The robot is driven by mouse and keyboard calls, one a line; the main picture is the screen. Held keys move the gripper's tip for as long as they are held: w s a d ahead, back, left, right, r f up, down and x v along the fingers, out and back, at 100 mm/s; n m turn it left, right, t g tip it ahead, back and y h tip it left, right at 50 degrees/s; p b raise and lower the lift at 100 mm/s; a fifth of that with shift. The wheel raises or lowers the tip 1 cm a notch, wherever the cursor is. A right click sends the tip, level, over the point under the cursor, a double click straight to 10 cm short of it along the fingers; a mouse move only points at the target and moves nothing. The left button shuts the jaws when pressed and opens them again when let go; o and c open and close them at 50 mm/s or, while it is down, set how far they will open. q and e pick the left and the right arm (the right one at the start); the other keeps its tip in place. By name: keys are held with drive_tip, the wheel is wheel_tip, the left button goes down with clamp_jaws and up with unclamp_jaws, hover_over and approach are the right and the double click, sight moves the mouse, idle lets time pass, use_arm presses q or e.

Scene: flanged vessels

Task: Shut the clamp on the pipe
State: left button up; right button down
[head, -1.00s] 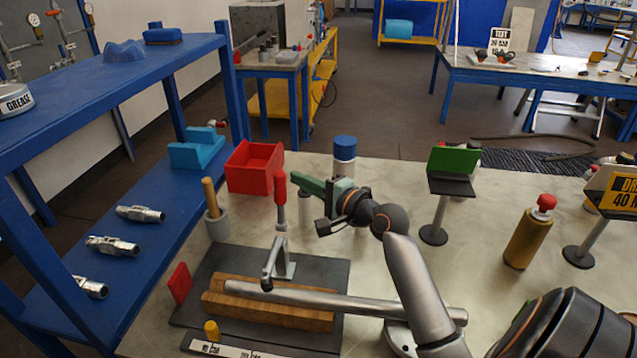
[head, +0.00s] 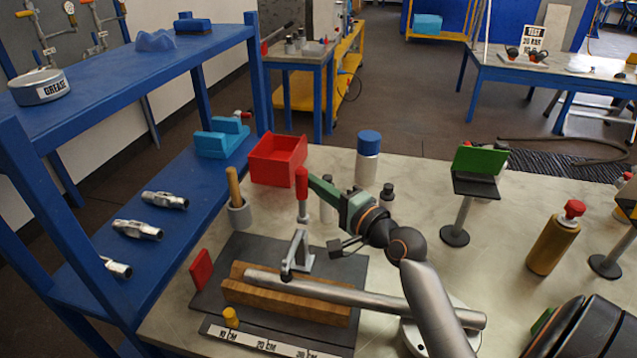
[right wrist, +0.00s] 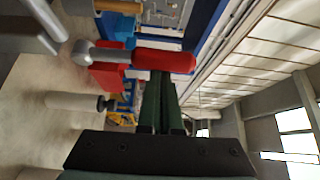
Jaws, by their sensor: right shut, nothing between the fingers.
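The clamp is a grey metal toggle clamp (head: 299,254) with a red handle (head: 302,184) standing roughly upright in the head view. The pipe lies across a wooden block (head: 285,300). My right gripper (head: 313,182) has green fingers, shut and empty, with the tips right beside the handle. In the right wrist view, the red handle (right wrist: 165,61) crosses the ends of the fingers; contact is unclear. My left gripper is not in view.
A red bin (head: 277,172), a pestle in a grey mortar (head: 239,214) and a blue-capped bottle (head: 368,165) stand behind the clamp. A green-topped stand (head: 458,215) and a gold canister (head: 553,245) are at the right. A blue shelf (head: 165,262) borders the left.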

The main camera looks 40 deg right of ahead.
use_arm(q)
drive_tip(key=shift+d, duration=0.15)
use_arm(e)
drive_tip(key=shift+a, duration=0.3)
use_arm(q)
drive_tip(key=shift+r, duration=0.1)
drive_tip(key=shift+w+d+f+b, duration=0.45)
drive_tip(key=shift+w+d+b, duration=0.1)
drive_tip(key=shift+b, duration=0.5)
use_arm(e)
drive_tip(key=s+d, duration=0.1)
drive_tip(key=s, duration=1.1)
drive_tip(key=shift+s+d, duration=0.2)
drive_tip(key=shift+d, duration=0.2)
